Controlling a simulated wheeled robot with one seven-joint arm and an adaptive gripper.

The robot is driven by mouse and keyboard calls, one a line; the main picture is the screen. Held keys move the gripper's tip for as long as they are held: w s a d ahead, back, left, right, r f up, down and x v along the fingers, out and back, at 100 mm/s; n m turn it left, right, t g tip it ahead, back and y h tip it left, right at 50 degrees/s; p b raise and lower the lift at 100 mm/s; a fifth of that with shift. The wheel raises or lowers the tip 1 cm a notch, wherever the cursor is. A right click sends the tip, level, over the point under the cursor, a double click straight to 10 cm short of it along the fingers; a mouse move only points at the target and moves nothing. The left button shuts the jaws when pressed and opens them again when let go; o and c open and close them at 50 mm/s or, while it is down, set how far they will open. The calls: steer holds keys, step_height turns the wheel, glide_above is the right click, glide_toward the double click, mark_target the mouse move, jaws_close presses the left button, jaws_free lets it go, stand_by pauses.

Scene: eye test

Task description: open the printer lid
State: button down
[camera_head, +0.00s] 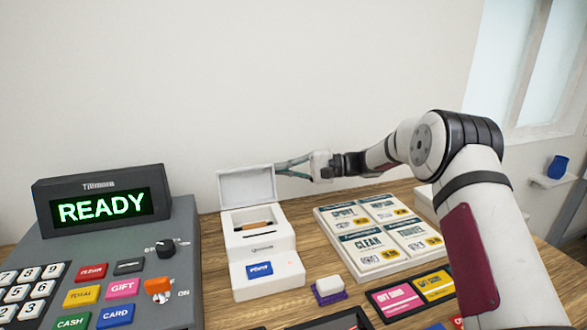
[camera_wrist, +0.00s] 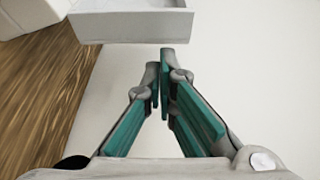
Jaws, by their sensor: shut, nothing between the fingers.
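The white printer (camera_head: 264,250) stands on the wooden counter, right of the cash register. Its lid (camera_head: 247,187) is raised upright at the back, and an orange-brown item lies in the open bay. My gripper (camera_head: 280,168) is at the upper right edge of the lid; I cannot tell whether it touches. In the wrist view my gripper (camera_wrist: 163,62) has its teal-padded fingers together with nothing between them. The pale lid (camera_wrist: 130,22) is just beyond the fingertips there.
The grey cash register (camera_head: 110,250) reads READY at the left. A tray of cards (camera_head: 325,222) lies right of the printer, with a white and purple block (camera_head: 329,290) in front. Gift cards (camera_head: 395,299) lie at the front right. A plain wall stands behind.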

steer(key=shift+a, duration=0.2)
steer(key=shift+s+d+r+n, duration=0.2)
steer(key=shift+s+r+n, duration=0.4)
steer(key=shift+s, duration=0.1)
